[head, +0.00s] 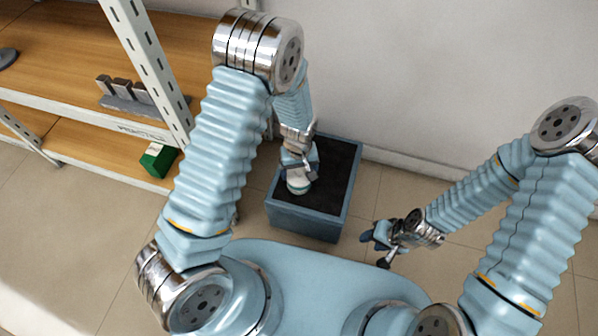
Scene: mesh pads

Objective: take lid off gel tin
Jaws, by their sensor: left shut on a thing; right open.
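A small round tin (299,187), pale on top with a teal side, is at the left part of the dark top of a blue-grey box-shaped stand (305,221). My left gripper (298,176) points down at it from above and is shut on it, at its upper part as far as I can see. The fingers hide much of the tin, so I cannot tell lid from body or whether the two are apart. My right gripper (376,249) is open and empty, to the right of the stand and apart from it.
A wooden shelf unit (70,50) with metal uprights stands at the left. It holds a green box (158,159) on the lower board and a grey block holder (130,98) above. A white wall is behind the stand. Tiled floor is clear at right.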

